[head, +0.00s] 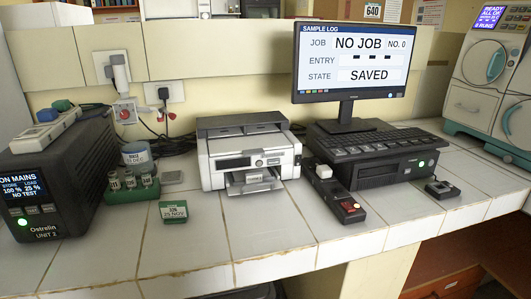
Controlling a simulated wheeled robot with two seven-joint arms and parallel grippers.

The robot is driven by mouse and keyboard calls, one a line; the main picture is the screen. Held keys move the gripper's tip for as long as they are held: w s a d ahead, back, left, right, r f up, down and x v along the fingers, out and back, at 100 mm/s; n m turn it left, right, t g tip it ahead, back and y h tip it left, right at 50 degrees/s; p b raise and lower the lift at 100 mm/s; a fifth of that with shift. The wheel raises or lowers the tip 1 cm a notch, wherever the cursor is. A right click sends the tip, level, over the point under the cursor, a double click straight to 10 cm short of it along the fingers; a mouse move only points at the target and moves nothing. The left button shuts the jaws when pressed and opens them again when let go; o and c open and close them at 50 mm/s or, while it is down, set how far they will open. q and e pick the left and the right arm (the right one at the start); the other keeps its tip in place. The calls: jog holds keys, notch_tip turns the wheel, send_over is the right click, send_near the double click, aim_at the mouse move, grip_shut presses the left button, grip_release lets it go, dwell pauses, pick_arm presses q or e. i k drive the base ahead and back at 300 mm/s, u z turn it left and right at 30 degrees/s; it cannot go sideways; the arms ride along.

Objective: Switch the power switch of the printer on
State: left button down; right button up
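The printer (247,160) is a white and grey box with a dark top, standing on the tiled counter left of the monitor. Its front has a small dark display and a slot with an output tray (254,182). A small dark part shows on its right side, too small to tell whether it is the power switch. No lit lamp is clear on the printer. Neither of my grippers is in view.
The tiled counter (240,240) is clear before the printer. A black strip with a red part (350,208) lies right of it, beside the keyboard (375,141) and monitor (352,62). A green vial rack (131,190) and black power unit (62,180) stand left.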

aim_at(298, 157)
jog(key=z, duration=1.7)
jog(key=k, duration=0.9)
jog(key=u, duration=1.4)
jog(key=i, duration=0.5)
